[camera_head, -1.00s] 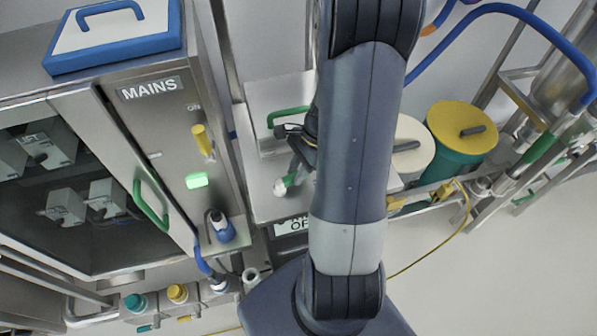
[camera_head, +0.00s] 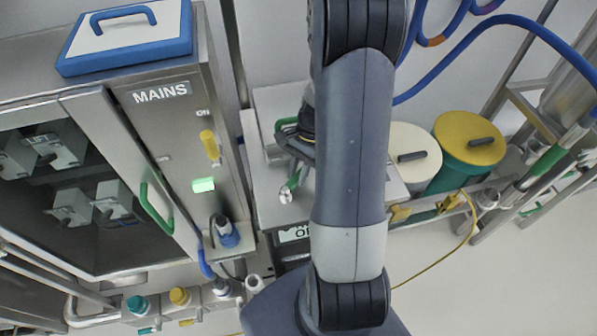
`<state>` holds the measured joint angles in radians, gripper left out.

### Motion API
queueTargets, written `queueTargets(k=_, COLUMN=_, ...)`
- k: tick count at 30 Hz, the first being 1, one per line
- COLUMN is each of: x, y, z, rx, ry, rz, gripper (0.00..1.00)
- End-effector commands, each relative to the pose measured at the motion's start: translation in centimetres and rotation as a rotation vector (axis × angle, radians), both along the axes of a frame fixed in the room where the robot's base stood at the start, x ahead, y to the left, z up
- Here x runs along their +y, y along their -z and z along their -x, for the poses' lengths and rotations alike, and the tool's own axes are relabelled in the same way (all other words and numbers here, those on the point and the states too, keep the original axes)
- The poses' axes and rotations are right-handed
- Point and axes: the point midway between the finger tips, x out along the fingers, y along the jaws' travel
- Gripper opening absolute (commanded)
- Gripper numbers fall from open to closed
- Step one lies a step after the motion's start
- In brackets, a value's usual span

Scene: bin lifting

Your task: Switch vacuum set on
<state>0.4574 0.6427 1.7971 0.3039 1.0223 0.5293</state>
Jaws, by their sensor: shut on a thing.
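A grey metal cabinet top (camera_head: 268,98) stands right of the MAINS cabinet, partly behind my arm. On it a short green lever (camera_head: 295,178) with a pale round end points down and left. My gripper (camera_head: 303,160) is small and dark, partly hidden by my arm. It is shut on what looks like the upper part of this lever; the contact itself is hard to see. A green handle (camera_head: 287,124) shows just above the gripper. A label (camera_head: 294,234) below, partly hidden by my arm, ends in letters that look like "OFF".
The MAINS cabinet (camera_head: 175,130) on the left has a yellow switch (camera_head: 209,144) by "ON" and a lit green lamp (camera_head: 203,185). White (camera_head: 415,150) and yellow-lidded (camera_head: 470,138) drums stand right of my arm.

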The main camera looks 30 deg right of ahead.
Motion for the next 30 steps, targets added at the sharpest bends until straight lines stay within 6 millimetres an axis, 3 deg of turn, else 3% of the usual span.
queueTargets(k=6, x=0.0, y=-0.1, z=0.0, rx=-0.001, ry=0.002, rz=-0.001, gripper=0.00)
queueTargets(k=7, x=0.0, y=-0.1, z=0.0, rx=-0.001, ry=0.002, rz=-0.001, gripper=0.21)
queueTargets(k=15, x=0.0, y=0.0, z=0.0, rx=0.000, ry=0.002, rz=0.000, gripper=0.42)
queueTargets(k=23, x=-0.1, y=-0.2, z=-0.1, rx=-0.001, ry=0.003, rz=0.001, gripper=0.42)
queueTargets(k=30, x=-1.5, y=-3.5, z=-0.7, rx=-0.007, ry=0.003, rz=0.004, gripper=0.42)
